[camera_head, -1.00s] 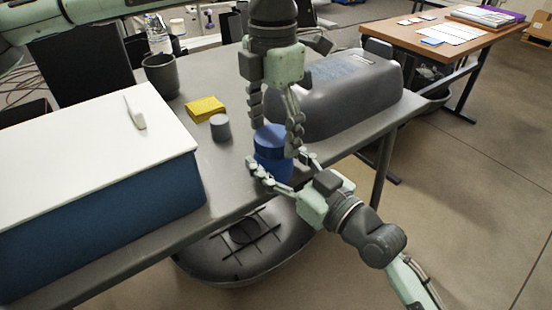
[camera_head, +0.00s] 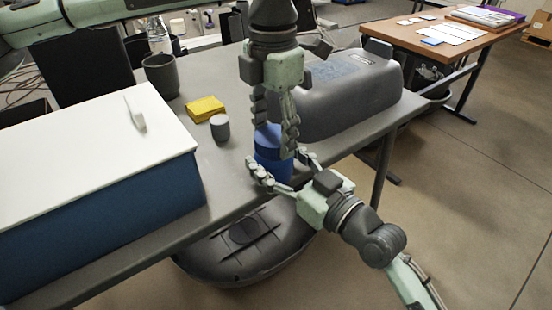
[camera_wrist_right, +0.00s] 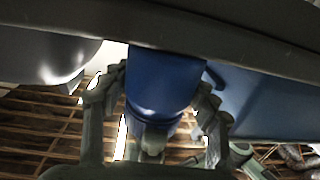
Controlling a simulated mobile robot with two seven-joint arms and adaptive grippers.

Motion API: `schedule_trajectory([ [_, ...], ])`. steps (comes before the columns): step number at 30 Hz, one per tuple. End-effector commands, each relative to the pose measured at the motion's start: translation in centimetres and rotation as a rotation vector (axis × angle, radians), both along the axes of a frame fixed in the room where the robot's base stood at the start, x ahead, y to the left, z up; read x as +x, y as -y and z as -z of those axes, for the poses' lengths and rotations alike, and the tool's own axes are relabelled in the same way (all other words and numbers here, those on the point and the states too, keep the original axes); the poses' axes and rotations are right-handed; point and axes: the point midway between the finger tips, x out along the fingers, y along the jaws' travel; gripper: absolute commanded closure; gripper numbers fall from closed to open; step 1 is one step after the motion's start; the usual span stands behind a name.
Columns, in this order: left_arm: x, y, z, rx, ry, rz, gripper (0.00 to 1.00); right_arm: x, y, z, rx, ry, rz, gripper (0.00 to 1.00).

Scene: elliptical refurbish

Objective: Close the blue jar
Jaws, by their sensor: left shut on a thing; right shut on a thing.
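The blue jar (camera_head: 272,168) is upright at the table's front edge, with its blue lid (camera_head: 267,137) at its top. My left gripper (camera_head: 274,128) comes down from above and is shut on the lid, its fingers on either side. My right gripper (camera_head: 284,172) comes from the lower right and is shut on the jar body, which also shows between its fingers in the right wrist view (camera_wrist_right: 160,80). Fingers hide part of the jar and lid, so I cannot tell whether the lid is fully seated.
A blue box with a white lid (camera_head: 85,150) stands at left. A small grey cylinder (camera_head: 220,128), a yellow sponge (camera_head: 205,109) and a dark cup (camera_head: 161,76) are behind. A large grey casing (camera_head: 345,95) is close at right. A grey tub (camera_head: 250,245) lies below the table.

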Motion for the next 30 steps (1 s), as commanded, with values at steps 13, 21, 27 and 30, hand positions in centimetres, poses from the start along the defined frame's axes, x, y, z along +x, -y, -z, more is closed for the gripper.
schedule_trajectory([
  [13,0.0,0.0,0.0,0.000,0.000,-0.001,0.19,0.0,0.0,0.0,-0.001,0.000,0.000,1.00],
  [21,0.1,0.1,-2.2,-0.002,0.004,0.000,0.19,0.0,0.0,0.0,-0.001,0.000,0.000,1.00],
  [27,0.1,0.1,-6.5,-0.001,0.003,0.000,0.19,0.0,0.0,0.0,-0.001,0.000,0.000,1.00],
  [30,0.1,0.0,-8.6,0.000,0.004,-0.001,0.19,0.0,0.0,0.0,-0.001,0.000,0.000,1.00],
])
